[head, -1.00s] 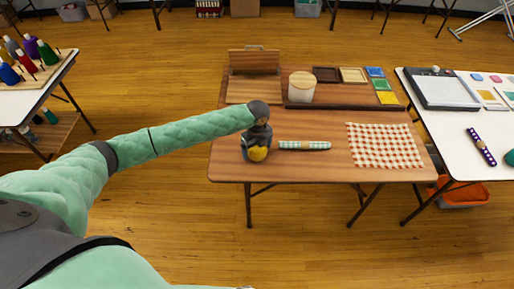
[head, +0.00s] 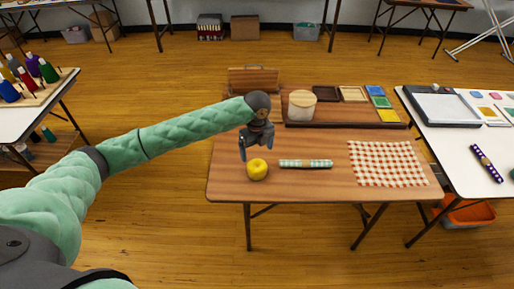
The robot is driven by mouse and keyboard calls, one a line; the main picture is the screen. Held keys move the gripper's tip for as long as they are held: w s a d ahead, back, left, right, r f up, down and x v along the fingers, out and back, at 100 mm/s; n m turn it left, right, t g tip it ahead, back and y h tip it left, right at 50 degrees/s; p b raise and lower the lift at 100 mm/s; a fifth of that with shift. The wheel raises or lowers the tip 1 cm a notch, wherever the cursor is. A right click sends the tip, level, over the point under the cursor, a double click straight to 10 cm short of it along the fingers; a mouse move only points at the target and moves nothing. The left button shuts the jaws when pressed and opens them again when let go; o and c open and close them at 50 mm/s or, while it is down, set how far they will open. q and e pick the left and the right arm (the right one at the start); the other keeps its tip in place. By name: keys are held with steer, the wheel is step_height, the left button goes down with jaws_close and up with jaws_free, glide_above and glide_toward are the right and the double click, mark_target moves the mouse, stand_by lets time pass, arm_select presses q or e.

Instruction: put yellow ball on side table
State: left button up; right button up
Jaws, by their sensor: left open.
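The yellow ball (head: 257,169) rests on the wooden table (head: 300,189), near its front left edge. My left gripper (head: 256,150) is open just above and behind the ball, with its fingers pointing down and nothing between them. It looks apart from the ball. My right gripper is not in view. Which table is the side table, I cannot tell.
A green patterned roll (head: 306,163) lies right of the ball, then a red checked cloth (head: 386,163). A lidded jar (head: 301,106) and a wooden case (head: 254,80) stand behind. White tables flank both sides, the right one (head: 460,150) holding a purple roll (head: 487,163).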

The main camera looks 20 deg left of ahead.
arm_select(q)
steer(key=shift+r, duration=1.15)
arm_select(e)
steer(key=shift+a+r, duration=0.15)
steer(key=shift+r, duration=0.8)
arm_select(q)
steer(key=s+d+f+n+t+h, duration=0.1)
steer(key=s+d+f+n+h, duration=0.1)
steer(key=s+d+f+n, duration=0.45)
steer(key=s+d+f+n+t+h, duration=0.1)
steer(key=s+d+f+n, duration=0.3)
steer(key=s, duration=0.6)
steer(key=s+a+f+n+t+y, duration=0.1)
steer(key=s+a+n, duration=0.55)
steer(key=s, duration=0.35)
steer(key=s+a+n+t+y, duration=0.1)
steer(key=s+a+n+y, duration=0.1)
steer(key=s+a+n, duration=0.6)
steer(key=s+d+f+g, duration=0.1)
steer(key=s+d+f, duration=0.2)
steer(key=f, duration=1.5)
steer(key=s+d+f+m+g, duration=0.1)
steer(key=s+d+f, duration=0.1)
steer(key=f, duration=1.7)
steer(key=shift+s+d+g+h, duration=0.3)
steer(key=shift+s+d+g, duration=0.1)
steer(key=shift+s, duration=0.1)
